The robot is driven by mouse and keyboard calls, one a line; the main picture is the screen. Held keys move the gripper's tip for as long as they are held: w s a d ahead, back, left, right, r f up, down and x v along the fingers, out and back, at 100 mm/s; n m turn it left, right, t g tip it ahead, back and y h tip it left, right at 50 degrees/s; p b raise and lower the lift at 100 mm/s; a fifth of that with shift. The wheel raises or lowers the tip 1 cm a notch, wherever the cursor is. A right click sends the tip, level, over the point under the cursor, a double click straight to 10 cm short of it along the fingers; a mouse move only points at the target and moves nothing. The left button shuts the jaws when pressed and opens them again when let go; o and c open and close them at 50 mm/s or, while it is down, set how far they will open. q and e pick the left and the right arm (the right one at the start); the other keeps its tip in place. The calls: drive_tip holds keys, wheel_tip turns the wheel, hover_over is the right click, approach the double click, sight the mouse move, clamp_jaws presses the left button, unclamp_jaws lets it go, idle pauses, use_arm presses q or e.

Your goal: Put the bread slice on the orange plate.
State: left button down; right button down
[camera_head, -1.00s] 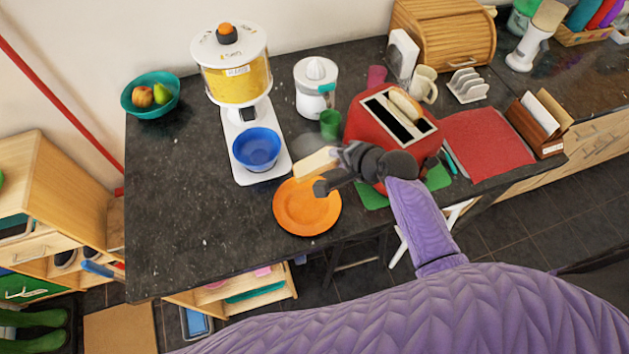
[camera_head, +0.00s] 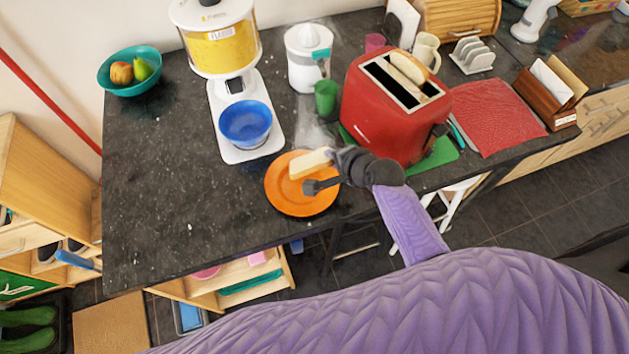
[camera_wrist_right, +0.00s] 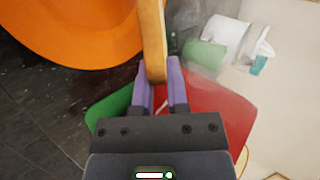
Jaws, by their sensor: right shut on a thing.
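The bread slice (camera_head: 310,162) is held by my right gripper (camera_head: 328,172), its pale face showing in the head view. The slice also shows edge-on between the purple fingers in the right wrist view (camera_wrist_right: 152,40). The orange plate (camera_head: 292,203) lies on the dark counter, and the slice appears over its upper right part. I cannot tell whether the slice touches the plate. The plate also fills the upper left of the right wrist view (camera_wrist_right: 60,30). My left gripper is in neither view.
A red toaster (camera_head: 388,120) with another slice in one slot stands right of the plate on a green mat (camera_head: 440,152). A blue bowl (camera_head: 245,122) on the white dispenser and a green cup (camera_head: 326,98) stand behind the plate. The counter left of the plate is clear.

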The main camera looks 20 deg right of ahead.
drive_tip(key=shift+r, duration=0.1)
drive_tip(key=c, duration=0.8)
unclamp_jaws()
drive_tip(key=p+v, duration=0.7)
drive_tip(key=v, duration=0.1)
drive_tip(key=shift+p, duration=0.4)
